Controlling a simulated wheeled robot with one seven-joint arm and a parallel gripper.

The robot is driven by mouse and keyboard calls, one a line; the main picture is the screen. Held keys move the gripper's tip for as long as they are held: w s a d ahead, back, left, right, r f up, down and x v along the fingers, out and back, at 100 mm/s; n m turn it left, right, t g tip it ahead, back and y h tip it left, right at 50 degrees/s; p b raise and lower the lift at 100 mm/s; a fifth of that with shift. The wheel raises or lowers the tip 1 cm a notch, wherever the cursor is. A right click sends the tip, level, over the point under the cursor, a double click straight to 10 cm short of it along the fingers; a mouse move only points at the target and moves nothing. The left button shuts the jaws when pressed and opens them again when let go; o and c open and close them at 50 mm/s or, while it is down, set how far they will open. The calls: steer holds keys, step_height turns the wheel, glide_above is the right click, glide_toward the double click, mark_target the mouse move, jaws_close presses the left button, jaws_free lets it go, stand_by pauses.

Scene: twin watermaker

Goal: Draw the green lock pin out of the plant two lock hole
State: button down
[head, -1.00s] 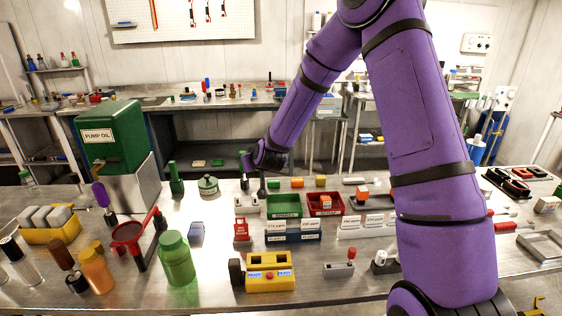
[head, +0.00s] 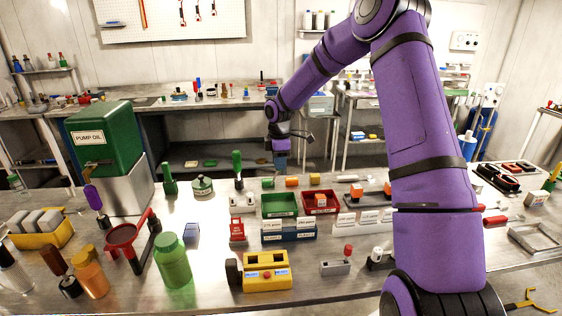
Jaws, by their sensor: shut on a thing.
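A green-handled pin (head: 237,163) stands upright on a dark shaft behind a small white block (head: 241,199), near the middle of the bench. I cannot make out the hole around its foot or any plant two label there. My gripper (head: 281,158) is to the right of the green handle, above the far side of the bench, and apart from it. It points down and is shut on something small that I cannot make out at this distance.
A green tray (head: 280,213) and a red tray (head: 340,208) lie in front of my gripper. A red lock-like block (head: 237,230), a yellow box (head: 267,284) and a green bottle (head: 173,262) stand nearer. A green pump oil tank (head: 104,146) stands at left.

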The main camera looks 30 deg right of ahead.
steer(key=shift+s+d+f, duration=0.1)
steer(key=shift+d, duration=0.25)
step_height(320, 180, down, 9)
steer(key=shift+r, duration=0.2)
stand_by(0.5)
steer(key=shift+f, duration=0.6)
steer(key=c, duration=0.9)
jaws_free()
steer(key=shift+c, duration=0.2)
step_height(320, 180, up, 10)
steer(key=shift+r, duration=0.4)
